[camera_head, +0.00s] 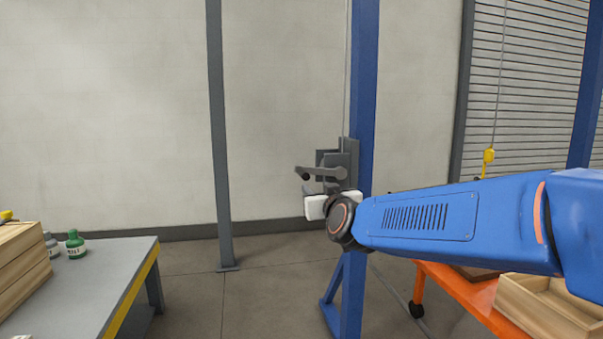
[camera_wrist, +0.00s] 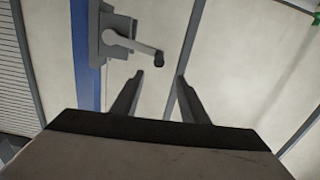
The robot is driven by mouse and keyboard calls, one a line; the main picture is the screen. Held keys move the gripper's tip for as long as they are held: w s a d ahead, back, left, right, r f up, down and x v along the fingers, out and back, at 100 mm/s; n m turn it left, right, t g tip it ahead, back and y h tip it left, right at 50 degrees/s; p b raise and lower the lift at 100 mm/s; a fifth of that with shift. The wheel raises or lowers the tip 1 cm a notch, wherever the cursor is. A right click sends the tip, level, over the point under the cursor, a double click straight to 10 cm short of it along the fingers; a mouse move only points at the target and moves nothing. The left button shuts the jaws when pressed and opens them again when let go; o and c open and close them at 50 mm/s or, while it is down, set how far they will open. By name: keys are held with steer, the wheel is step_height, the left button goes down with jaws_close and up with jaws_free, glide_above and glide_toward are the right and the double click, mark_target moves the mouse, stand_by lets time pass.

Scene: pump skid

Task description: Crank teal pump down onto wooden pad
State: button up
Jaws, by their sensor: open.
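A grey crank (camera_head: 322,172) with a dark handle end sticks out from a grey winch (camera_head: 350,160) on the blue post. In the wrist view the crank (camera_wrist: 136,44) points right, and its dark knob (camera_wrist: 158,58) shows just beyond and between the fingertips. My gripper (camera_wrist: 160,77) is open, with nothing between its fingers. In the head view its white body (camera_head: 316,207) is just below the crank, and the fingers are mostly hidden. I cannot tell from these views whether anything touches. The teal pump and the wooden pad do not show in either view.
A blue post (camera_head: 363,100) carries a thin cable above the winch. A grey table (camera_head: 95,275) with bottles and a wooden crate stands left. An orange cart (camera_head: 455,290) with a wooden box (camera_head: 545,305) is right, under my arm. Floor between is clear.

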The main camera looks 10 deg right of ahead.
mark_target(303, 174)
steer(key=w, duration=1.7)
steer(key=shift+w+r, duration=0.15)
steer(key=shift+w, duration=0.25)
jaws_close()
